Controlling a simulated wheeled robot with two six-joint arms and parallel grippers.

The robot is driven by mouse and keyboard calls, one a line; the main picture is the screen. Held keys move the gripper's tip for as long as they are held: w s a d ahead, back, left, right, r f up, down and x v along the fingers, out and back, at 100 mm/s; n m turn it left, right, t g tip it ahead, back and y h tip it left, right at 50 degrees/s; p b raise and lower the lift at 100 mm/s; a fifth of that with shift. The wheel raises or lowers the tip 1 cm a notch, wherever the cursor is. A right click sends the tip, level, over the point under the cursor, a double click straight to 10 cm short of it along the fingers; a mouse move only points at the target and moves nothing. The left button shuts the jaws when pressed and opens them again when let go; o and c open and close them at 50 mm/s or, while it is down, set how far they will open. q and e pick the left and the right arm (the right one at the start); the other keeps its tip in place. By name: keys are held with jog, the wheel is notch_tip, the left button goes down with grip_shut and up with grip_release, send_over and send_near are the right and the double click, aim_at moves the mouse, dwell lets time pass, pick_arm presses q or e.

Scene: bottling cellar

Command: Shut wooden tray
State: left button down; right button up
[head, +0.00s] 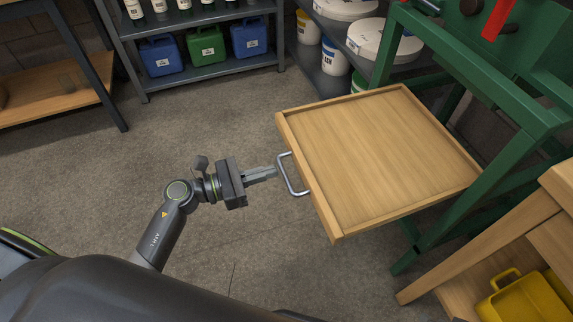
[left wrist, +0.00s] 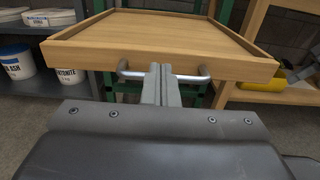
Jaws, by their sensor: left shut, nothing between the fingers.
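The wooden tray (head: 385,150) is an empty, shallow, low-rimmed tray standing out from a green metal frame (head: 505,175). A silver bar handle (head: 291,176) is fixed to its front edge. My left gripper (head: 274,172) is shut and empty, with its fingertips right at the handle. In the left wrist view the shut fingers (left wrist: 161,72) stand in front of the middle of the handle (left wrist: 190,78), below the tray's front board (left wrist: 200,66). I cannot tell whether they touch it.
Grey shelves (head: 213,72) with blue and green canisters stand at the back. White buckets (head: 335,58) stand on shelving behind the tray. A wooden bench (head: 490,245) with a yellow container (head: 525,300) is at the lower right. The floor left of the tray is clear.

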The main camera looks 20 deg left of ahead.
aim_at(282, 169)
pick_arm(q)
jog(key=x, duration=0.4)
jog(key=shift+d, duration=0.1)
jog(key=shift+w+d, duration=0.35)
jog(key=shift+d, duration=0.1)
